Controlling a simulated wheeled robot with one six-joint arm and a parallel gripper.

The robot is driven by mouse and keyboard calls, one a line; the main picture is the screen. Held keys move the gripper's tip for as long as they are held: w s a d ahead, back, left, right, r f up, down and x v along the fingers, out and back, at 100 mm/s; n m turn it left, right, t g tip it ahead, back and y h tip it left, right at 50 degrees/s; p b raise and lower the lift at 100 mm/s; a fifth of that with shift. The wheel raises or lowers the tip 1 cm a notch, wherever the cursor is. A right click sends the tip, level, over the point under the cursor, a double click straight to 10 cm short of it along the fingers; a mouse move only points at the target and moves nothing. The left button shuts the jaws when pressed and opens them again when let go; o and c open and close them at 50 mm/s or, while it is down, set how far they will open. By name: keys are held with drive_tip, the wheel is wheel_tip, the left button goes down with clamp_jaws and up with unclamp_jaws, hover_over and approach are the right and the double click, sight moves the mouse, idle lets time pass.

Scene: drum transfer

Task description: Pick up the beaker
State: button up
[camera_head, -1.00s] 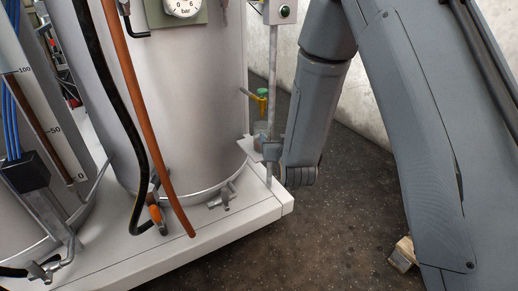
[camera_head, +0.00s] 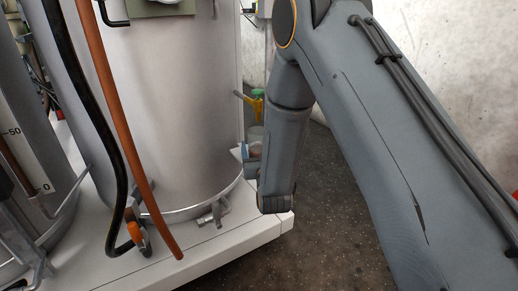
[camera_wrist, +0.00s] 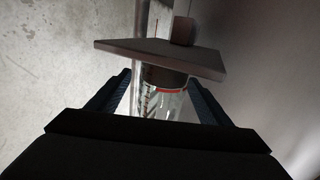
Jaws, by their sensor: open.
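The beaker (camera_wrist: 166,102) is clear glass with a red line and dark, reddish-brown contents or shading at one end. In the wrist view it lies between the two fingers of my gripper (camera_wrist: 162,97), against a flat plate (camera_wrist: 155,57). The fingers are open, with a gap visible on the right side; I cannot tell whether the left one touches. In the head view a small glassy shape, probably the beaker (camera_head: 256,133), shows beside the steel drum (camera_head: 180,110), partly hidden by my arm.
A yellow valve handle with a green part (camera_head: 255,104) sits just above the glass. The drum stands on a white platform (camera_head: 200,262) with a black hose (camera_head: 84,110) and an orange hose (camera_head: 112,110) in front. Dark floor lies to the right.

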drive_tip(key=w, duration=0.2)
drive_tip(key=w+a+b, duration=0.1)
drive_tip(key=w, duration=0.1)
drive_tip(key=shift+a+f, duration=0.1)
drive_tip(key=shift+a, duration=0.1)
drive_tip(key=c, duration=1.1)
